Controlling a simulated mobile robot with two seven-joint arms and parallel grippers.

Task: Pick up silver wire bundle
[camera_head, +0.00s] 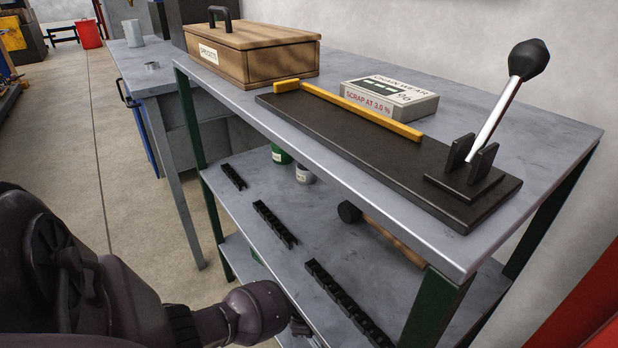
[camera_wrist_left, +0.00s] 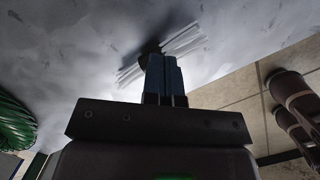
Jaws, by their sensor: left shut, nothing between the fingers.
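The silver wire bundle (camera_wrist_left: 186,43) lies on a grey metal surface in the left wrist view. Its thin straight wires show on both sides of my fingertips, with a dark band or shadow near the middle. My left gripper (camera_wrist_left: 164,62) has blue fingers, shut together with nothing between them. The fingertips overlap the middle of the bundle in the picture; I cannot tell whether they touch it. In the head view my left arm comes in from the lower left, its hand mostly hidden at the bottom edge, and the bundle is not visible. My right gripper is in neither view.
A green coil (camera_wrist_left: 14,122) lies at the left in the wrist view. In the head view a shelf unit has a grey top (camera_head: 330,158) holding a wooden box (camera_head: 262,58), a white box (camera_head: 390,98) and a lever tool (camera_head: 400,165). Black chain pieces (camera_head: 272,222) lie on its middle shelf.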

